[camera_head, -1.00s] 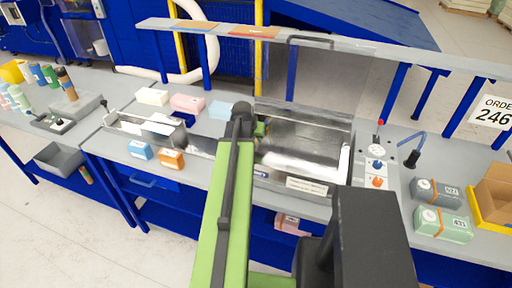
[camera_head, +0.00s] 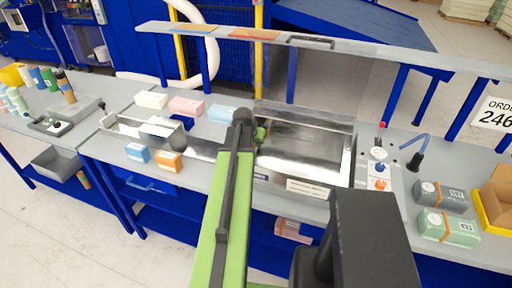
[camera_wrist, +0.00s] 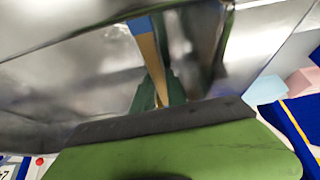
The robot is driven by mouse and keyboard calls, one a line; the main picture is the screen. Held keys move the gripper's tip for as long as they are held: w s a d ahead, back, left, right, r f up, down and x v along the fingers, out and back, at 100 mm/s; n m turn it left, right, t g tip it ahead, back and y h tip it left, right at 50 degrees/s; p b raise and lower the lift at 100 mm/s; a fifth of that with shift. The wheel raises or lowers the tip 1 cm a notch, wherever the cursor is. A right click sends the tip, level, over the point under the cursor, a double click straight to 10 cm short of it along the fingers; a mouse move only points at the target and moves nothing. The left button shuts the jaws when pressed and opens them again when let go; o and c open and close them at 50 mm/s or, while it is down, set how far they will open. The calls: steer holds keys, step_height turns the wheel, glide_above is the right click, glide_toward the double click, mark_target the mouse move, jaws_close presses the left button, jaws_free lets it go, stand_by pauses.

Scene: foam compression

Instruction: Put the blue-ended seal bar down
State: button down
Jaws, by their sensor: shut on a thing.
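The seal bar (camera_wrist: 151,62) shows in the wrist view as a narrow tan strip with a blue end, pointing up the picture. My gripper (camera_wrist: 158,95) is shut on its lower part, with dark green fingers on both sides. Shiny metal surfaces lie behind the bar; I cannot tell whether it touches them. In the head view my gripper (camera_head: 260,134) is mostly hidden behind my arm, at the left side of an open metal chamber (camera_head: 318,187). The bar cannot be made out there.
Pink (camera_head: 186,106), pale blue (camera_head: 222,113), blue (camera_head: 137,152) and orange (camera_head: 169,161) blocks lie left of the chamber. A control panel (camera_head: 379,172) with knobs stands to its right, then a green box (camera_head: 448,228). A raised shelf (camera_head: 370,50) runs behind.

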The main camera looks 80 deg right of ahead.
step_height(320, 180, up, 18)
steer(key=p, duration=1.8)
